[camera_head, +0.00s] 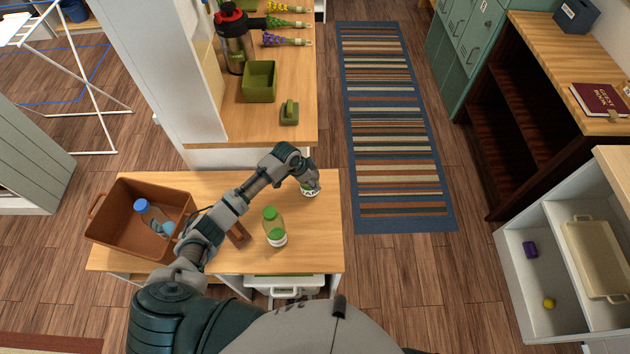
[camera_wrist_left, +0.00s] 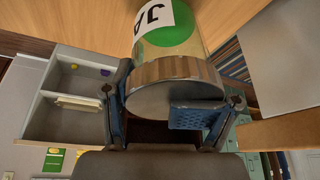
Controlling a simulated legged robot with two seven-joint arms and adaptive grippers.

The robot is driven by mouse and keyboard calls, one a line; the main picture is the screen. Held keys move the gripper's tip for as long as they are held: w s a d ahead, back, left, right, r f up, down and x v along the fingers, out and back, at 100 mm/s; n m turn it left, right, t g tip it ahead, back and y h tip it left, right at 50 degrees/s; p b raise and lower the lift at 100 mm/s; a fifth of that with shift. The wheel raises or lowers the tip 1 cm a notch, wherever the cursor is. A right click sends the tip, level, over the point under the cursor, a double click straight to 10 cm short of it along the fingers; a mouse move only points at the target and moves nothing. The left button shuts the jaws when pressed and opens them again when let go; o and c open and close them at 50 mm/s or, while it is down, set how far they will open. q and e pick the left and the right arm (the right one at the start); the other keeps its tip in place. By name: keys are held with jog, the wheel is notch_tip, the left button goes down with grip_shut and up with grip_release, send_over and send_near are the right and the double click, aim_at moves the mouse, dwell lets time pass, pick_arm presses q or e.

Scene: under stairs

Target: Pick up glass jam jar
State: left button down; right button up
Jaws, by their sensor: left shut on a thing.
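The glass jam jar (camera_head: 311,191) is at the back right of the low wooden table (camera_head: 320,245), mostly hidden under my left gripper (camera_head: 308,182) in the head view. In the left wrist view the jar (camera_wrist_left: 178,38) shows a white label with dark letters and a green patch, and a ribbed lid rim (camera_wrist_left: 175,78). My left gripper (camera_wrist_left: 168,112) is shut on the lid end, one finger on each side. I cannot tell whether the jar's base touches the table. My right gripper is not in view.
A bottle with a green cap (camera_head: 273,228) stands close to my left forearm. A brown bin (camera_head: 110,225) holding a blue-capped bottle (camera_head: 152,216) is at the table's left. A higher counter (camera_head: 290,125) with a green box (camera_head: 259,82) borders the back. Open floor and a striped rug (camera_head: 385,130) lie right.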

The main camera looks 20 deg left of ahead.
aim_at(315, 174)
pick_arm(q)
notch_tip(315, 174, up, 2)
jog(key=shift+w+a+r, duration=0.1)
jog(key=shift+a+r, duration=0.05)
jog(key=shift+r, duration=0.1)
jog(key=r, duration=0.2)
jog(key=shift+w+d+r, duration=0.1)
jog(key=shift+d+r, duration=0.1)
jog(key=shift+r, duration=0.2)
jog(key=shift+d+r, duration=0.15)
jog(key=shift+r, duration=0.95)
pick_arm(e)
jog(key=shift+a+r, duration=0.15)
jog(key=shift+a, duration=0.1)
pick_arm(q)
jog(key=shift+c, duration=1.9)
grip_release()
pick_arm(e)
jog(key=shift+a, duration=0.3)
